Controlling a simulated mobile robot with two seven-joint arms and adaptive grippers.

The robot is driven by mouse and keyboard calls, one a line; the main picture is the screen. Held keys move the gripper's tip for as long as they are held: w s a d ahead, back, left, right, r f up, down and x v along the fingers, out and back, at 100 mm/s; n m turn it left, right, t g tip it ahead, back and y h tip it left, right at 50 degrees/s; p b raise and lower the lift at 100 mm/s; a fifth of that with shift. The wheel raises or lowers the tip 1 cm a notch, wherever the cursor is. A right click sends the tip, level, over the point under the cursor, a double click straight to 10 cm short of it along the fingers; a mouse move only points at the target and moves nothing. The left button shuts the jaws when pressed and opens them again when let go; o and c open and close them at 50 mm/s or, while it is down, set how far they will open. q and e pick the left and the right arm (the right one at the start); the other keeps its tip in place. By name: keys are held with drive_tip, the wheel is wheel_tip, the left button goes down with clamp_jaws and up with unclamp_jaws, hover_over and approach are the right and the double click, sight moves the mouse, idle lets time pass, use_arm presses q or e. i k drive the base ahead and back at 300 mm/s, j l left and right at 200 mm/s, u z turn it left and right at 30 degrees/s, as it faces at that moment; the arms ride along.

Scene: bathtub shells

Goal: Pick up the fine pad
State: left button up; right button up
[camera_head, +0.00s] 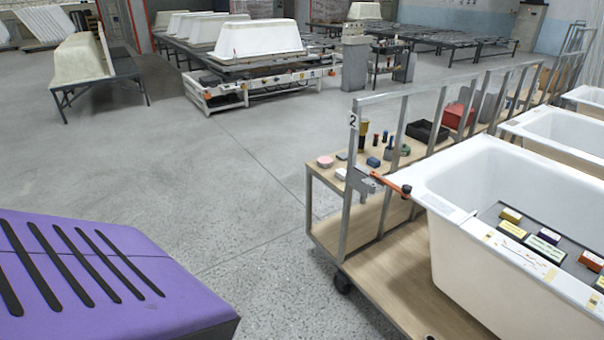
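Several small colored blocks lie on a dark grey board (490,213) inside the nearest white bathtub (452,190) at the right. They include a yellow block (511,215), a dark purple and pale block (549,237), an orange-brown block (572,264) and a red-topped block (592,261). Labelled cards (545,249) lie in front of them, but the print is too small to read. I cannot tell which block is the fine pad. Neither of my grippers is in view.
More tubs stand behind. The concrete floor (230,170) at centre is clear.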

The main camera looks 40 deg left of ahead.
sight(341, 174)
drive_tip(key=u, duration=1.1)
drive_tip(key=i+j, duration=0.1)
drive_tip(key=i, duration=1.05)
drive_tip(key=i+j+z, duration=0.1)
drive_tip(key=z, duration=0.3)
drive_tip(key=i+j+z, duration=0.1)
drive_tip(key=j+z, duration=0.4)
drive_tip(key=z, duration=0.25)
drive_tip(key=i+j+z, duration=0.15)
drive_tip(key=j, duration=0.4)
drive_tip(key=i+j+z, duration=0.15)
drive_tip(key=j, duration=1.3)
